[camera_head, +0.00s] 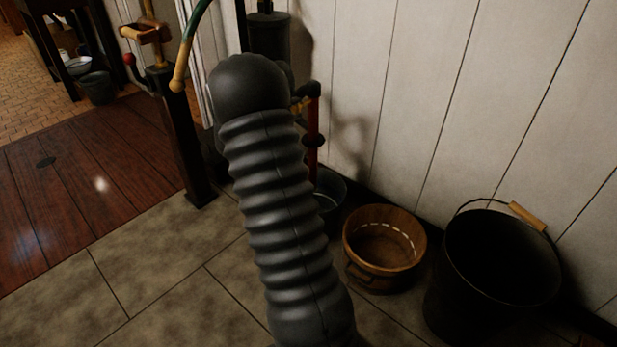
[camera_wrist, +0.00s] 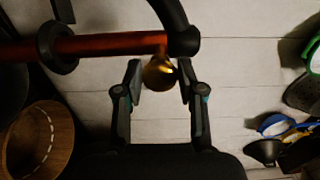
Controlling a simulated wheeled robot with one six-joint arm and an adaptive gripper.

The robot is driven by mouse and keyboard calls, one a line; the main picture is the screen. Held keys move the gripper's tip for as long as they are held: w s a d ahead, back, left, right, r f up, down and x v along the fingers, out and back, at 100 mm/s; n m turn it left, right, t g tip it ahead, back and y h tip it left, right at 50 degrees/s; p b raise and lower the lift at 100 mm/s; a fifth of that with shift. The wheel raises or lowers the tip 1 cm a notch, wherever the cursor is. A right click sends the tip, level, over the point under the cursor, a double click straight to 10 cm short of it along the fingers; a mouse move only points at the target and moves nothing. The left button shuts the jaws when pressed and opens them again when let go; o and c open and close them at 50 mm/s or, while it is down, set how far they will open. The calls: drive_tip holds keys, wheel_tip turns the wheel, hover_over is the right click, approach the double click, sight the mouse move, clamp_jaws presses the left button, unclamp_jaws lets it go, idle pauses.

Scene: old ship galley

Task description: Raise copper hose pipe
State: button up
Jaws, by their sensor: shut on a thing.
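The copper hose pipe (camera_wrist: 105,43) is a red-orange rod running across the left of the wrist view. It has a black ring around it and meets a black curved tube (camera_wrist: 172,18). A rounded brass end (camera_wrist: 158,74) sits just below that joint. My gripper (camera_wrist: 160,72) has a finger on each side of this brass end and is shut on it. In the head view the pipe (camera_head: 313,125) stands upright near the wall. My arm hides the gripper and part of the pipe there.
A wooden tub (camera_head: 384,250) and a large black bucket (camera_head: 495,262) stand on the floor at the right. A dark basin (camera_head: 328,190) is partly behind my arm. A dark post (camera_head: 188,150) stands at left. Tiled floor lies open at lower left.

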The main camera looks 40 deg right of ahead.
wheel_tip(320, 180, up, 18)
drive_tip(key=p, duration=0.7)
drive_tip(key=shift+r, duration=0.15)
drive_tip(key=o, duration=1.2)
drive_tip(key=shift+o, duration=0.2)
drive_tip(key=shift+a, duration=0.1)
drive_tip(key=a+b, duration=0.3)
drive_tip(key=a, duration=0.7)
drive_tip(key=shift+s+a, duration=0.4)
drive_tip(key=shift+s, duration=0.05)
